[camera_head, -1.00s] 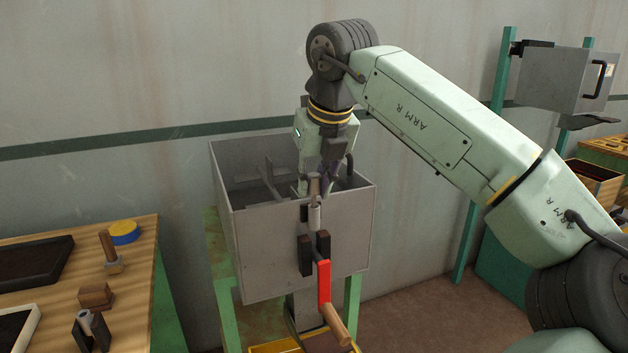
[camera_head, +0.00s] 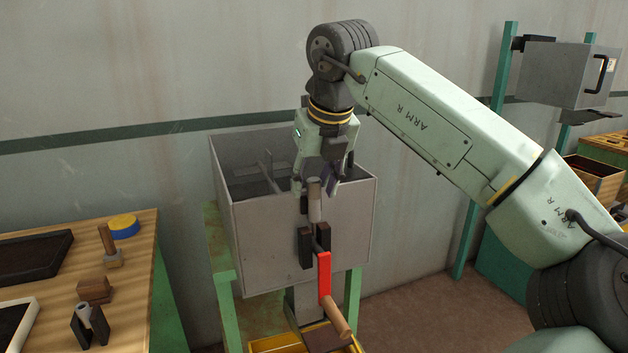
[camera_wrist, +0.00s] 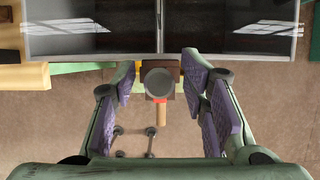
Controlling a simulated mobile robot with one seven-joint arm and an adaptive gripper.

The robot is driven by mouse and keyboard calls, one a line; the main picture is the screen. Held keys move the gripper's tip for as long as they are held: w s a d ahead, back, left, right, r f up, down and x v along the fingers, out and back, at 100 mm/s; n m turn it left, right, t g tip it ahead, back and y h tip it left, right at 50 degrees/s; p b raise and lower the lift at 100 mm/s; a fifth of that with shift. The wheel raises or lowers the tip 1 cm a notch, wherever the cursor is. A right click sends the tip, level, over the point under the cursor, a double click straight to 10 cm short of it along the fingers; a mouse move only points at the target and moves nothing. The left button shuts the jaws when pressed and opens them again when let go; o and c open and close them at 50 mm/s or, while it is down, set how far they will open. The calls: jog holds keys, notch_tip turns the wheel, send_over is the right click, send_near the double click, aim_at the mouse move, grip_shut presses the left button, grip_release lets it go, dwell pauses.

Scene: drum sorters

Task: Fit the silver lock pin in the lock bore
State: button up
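The silver lock pin (camera_head: 315,209) stands upright at the front face of the grey box, with a brownish top. Its lower end meets the area of two black blocks (camera_head: 305,248); the lock bore is hidden, so I cannot tell how deep the pin sits. In the wrist view the pin shows end-on as a grey disc (camera_wrist: 158,84). My gripper (camera_head: 320,187) is above and around the pin's top. Its purple-padded fingers (camera_wrist: 165,100) are spread wide, with clear gaps on both sides of the pin.
The open grey box (camera_head: 270,245) stands on a green frame. A red lever (camera_head: 324,277) with a wooden grip hangs below the black blocks. A yellow tray (camera_head: 275,346) lies beneath. A wooden bench (camera_head: 140,260) with trays and small parts is at left.

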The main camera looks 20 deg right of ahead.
jog(key=shift+s+r, duration=0.15)
jog(key=shift+r, duration=0.3)
jog(key=s, duration=1.2)
jog(key=shift+d, duration=0.25)
